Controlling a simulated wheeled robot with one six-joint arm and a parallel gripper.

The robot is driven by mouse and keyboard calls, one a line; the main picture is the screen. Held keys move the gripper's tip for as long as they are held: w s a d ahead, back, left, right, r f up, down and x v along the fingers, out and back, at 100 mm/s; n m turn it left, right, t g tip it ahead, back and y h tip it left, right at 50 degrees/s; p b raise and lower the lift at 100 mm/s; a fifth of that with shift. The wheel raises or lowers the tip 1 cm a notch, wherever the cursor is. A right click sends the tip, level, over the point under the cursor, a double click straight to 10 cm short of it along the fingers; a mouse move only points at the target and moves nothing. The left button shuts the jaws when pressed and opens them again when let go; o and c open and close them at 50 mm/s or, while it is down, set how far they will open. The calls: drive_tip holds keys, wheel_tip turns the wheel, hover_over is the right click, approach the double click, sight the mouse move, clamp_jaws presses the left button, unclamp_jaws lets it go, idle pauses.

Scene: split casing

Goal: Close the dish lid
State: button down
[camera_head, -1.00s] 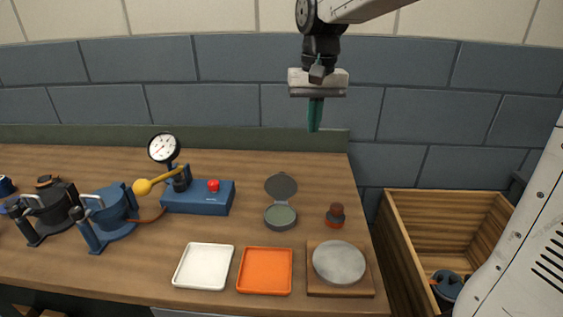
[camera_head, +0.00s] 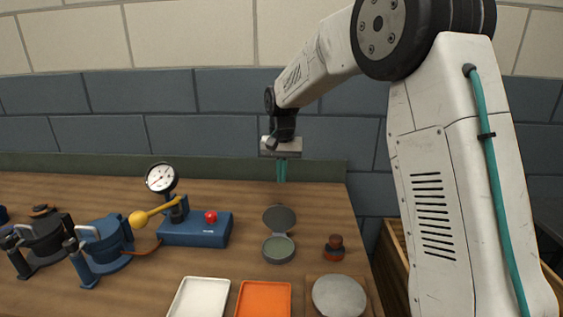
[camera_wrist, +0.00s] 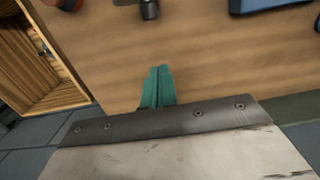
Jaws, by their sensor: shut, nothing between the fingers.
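The dish (camera_head: 278,249) is a round grey-green pan standing on the wooden table. Its dark round lid (camera_head: 280,217) is open, raised at the far side of the dish. My gripper (camera_head: 282,181) has teal fingers pointing down, close together and empty. In the head view it appears just beyond the lid, above the back part of the table, apart from the lid. In the wrist view the shut fingers (camera_wrist: 157,88) are over bare wood. A dark piece at the top edge there appears to be part of the lid (camera_wrist: 149,9); the dish itself is out of that view.
A small red-brown knob piece (camera_head: 334,247) stands right of the dish. A blue gauge unit (camera_head: 195,228) with a yellow-knobbed lever stands left. White (camera_head: 199,298) and orange (camera_head: 263,299) trays and a round grey plate (camera_head: 339,297) lie in front. A wooden crate (camera_wrist: 38,62) is beyond the table's edge.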

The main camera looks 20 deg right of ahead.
sight(280, 216)
drive_tip(key=shift+s+a+f, duration=0.3)
drive_tip(key=shift+s+f, duration=0.35)
drive_tip(key=shift+f, duration=0.05)
drive_tip(key=shift+s+a+f, duration=0.25)
drive_tip(key=shift+s+f, duration=0.4)
drive_tip(key=shift+s+a+f, duration=0.3)
drive_tip(key=shift+s+f, duration=0.35)
drive_tip(key=shift+f, duration=0.05)
drive_tip(key=shift+s+a+r+t, duration=0.15)
drive_tip(key=shift+s+r+t, duration=0.05)
drive_tip(key=shift+s+t, duration=0.2)
